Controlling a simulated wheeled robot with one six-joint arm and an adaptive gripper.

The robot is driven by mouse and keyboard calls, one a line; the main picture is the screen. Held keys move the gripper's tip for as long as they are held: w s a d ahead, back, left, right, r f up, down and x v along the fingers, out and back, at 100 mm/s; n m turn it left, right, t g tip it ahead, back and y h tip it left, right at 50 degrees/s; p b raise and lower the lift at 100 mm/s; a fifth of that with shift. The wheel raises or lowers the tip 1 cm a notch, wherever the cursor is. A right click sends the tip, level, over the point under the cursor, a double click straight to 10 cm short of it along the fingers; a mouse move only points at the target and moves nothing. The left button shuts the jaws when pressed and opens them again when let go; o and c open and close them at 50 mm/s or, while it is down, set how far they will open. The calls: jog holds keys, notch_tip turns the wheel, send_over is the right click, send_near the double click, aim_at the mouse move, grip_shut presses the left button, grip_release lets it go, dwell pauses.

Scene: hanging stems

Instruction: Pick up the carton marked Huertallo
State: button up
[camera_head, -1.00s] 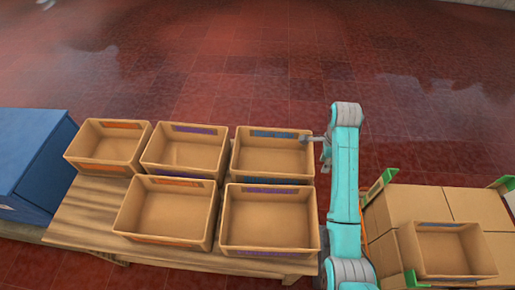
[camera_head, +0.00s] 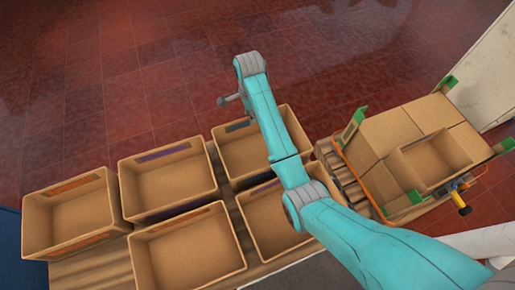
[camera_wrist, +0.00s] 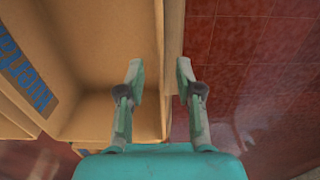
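The carton with blue labels (camera_head: 240,152) is an open, empty tan box in the back row, at its right end in the head view. In the wrist view, its inside (camera_wrist: 100,110) fills the left half, and part of a blue label reading roughly "Huertal" shows at the left edge. My gripper (camera_wrist: 161,75) is open, its two fingers on either side of the carton's wall edge. I cannot tell how deep they reach or whether they touch. In the head view, my gripper (camera_head: 230,98) appears at the carton's far side; my arm hides part of the carton.
Several similar open cartons stand close by on a wooden table, including an orange-labelled one (camera_head: 75,210) and a purple-labelled one (camera_head: 165,185). To the right, stacked boxes (camera_head: 390,130) stand in a green-cornered rack. Red tiled floor lies beyond the far side.

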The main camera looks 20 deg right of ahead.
jog(key=shift+w+a+f, duration=0.1)
jog(key=shift+f, duration=3.55)
grip_shut()
